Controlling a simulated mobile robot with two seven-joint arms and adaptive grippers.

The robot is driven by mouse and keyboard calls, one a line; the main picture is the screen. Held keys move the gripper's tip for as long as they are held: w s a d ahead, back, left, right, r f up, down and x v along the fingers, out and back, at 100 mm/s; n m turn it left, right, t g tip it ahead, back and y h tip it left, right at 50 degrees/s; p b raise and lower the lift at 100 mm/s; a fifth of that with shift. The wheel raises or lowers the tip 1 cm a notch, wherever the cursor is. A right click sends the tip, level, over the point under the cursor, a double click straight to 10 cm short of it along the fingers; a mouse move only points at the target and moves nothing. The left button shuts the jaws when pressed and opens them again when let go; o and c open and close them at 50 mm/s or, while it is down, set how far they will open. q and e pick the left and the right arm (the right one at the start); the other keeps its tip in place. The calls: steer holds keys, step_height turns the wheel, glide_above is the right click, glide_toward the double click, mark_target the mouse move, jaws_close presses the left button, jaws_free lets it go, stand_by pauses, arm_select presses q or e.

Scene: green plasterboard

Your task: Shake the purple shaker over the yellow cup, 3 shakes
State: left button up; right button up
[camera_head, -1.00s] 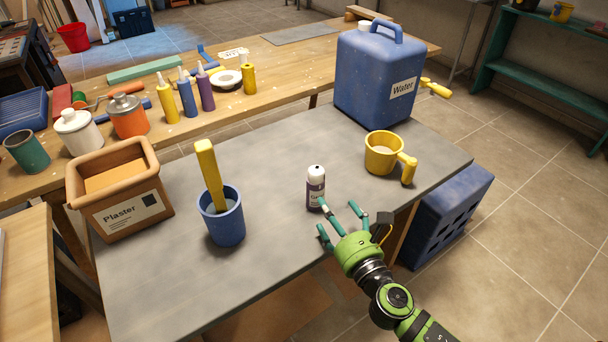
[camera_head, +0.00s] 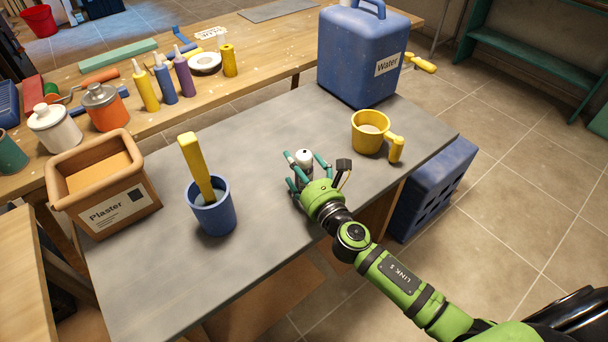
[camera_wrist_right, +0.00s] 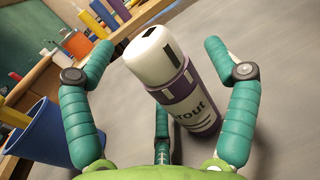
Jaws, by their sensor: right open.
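The purple shaker (camera_head: 304,157) with a white cap stands upright on the grey table; my fingers hide most of its body in the head view. In the right wrist view the shaker (camera_wrist_right: 190,105) stands between my spread teal fingers, its label partly readable. My right gripper (camera_head: 305,168) is open around the shaker, with gaps visible on both sides in the wrist view. The yellow cup (camera_head: 366,141) stands upright to the right of the shaker, its handle toward the right, with pale contents inside. My left gripper is not in view.
A blue cup (camera_head: 214,215) holding a yellow-handled tool stands left of my gripper. A plaster box (camera_head: 117,207) is further left. A blue water container (camera_head: 350,65) stands behind the yellow cup. The table's middle is clear.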

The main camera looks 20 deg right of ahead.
mark_target(300, 155)
steer(key=c, duration=1.4)
steer(key=shift+r, duration=0.15)
steer(key=shift+c, duration=0.3)
step_height(300, 155, up, 5)
steer(key=p, duration=0.2)
steer(key=shift+w+f+p, duration=0.1)
steer(key=shift+f+p, duration=0.1)
steer(key=shift+p, duration=0.15)
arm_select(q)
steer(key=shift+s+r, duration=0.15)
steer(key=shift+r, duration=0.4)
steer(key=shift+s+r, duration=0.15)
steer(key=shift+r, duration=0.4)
arm_select(e)
steer(key=s+d+r, duration=0.2)
steer(key=d+r, duration=0.4)
steer(key=d, duration=0.5)
steer(key=shift+s+d, duration=0.25)
steer(key=shift+s, duration=0.15)
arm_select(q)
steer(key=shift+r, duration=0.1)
arm_select(e)
steer(key=shift+w+a+r, duration=0.1)
steer(key=shift+r, duration=0.1)
